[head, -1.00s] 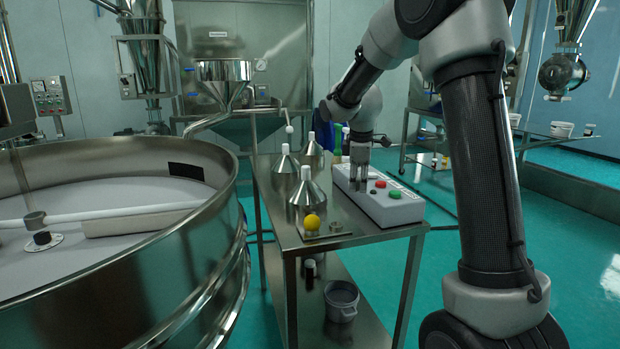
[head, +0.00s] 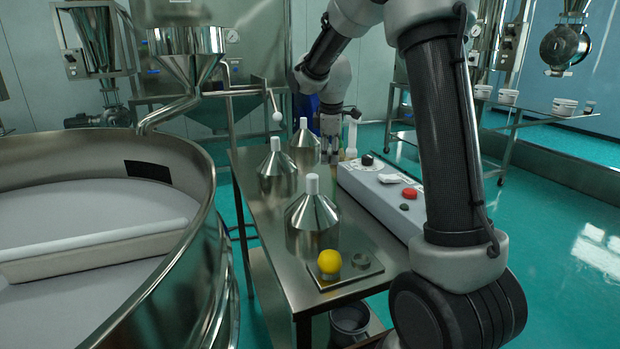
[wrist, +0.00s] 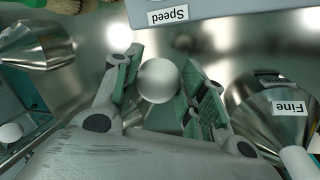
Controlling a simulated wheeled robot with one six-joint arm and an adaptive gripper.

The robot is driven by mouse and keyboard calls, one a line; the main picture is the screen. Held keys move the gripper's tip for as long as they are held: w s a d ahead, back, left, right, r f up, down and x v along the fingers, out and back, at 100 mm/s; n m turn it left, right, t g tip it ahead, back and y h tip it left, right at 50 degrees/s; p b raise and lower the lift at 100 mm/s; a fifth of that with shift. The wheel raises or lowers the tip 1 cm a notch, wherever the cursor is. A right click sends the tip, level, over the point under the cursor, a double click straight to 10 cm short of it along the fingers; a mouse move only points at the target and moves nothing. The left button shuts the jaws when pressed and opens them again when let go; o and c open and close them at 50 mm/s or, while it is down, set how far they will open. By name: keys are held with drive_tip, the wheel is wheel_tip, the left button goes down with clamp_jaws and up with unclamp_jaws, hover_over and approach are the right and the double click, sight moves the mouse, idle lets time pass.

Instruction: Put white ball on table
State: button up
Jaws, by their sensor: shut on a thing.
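In the wrist view, the white ball (wrist: 157,80) sits between the two green-padded fingers of my gripper (wrist: 160,88), which is shut on it. The ball looks greyish in shadow. In the head view my gripper (head: 330,155) points down at the far part of the metal table (head: 352,225), left of the control box. The ball itself cannot be made out there. The wrist view shows the shiny metal top (wrist: 205,45) beneath the ball. I cannot tell how large the gap is.
Several metal cones with white caps, including the front one (head: 312,218), stand on the table. A yellow ball (head: 330,261) sits on a small plate at the front. The control box (head: 385,195) is at right. A large round sieve (head: 190,240) stands left. A white-knobbed lever (head: 277,116) hangs near.

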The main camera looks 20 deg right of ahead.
wheel_tip(320, 180, down, 10)
drive_tip(key=shift+r, duration=0.15)
idle(0.4)
drive_tip(key=o, duration=1)
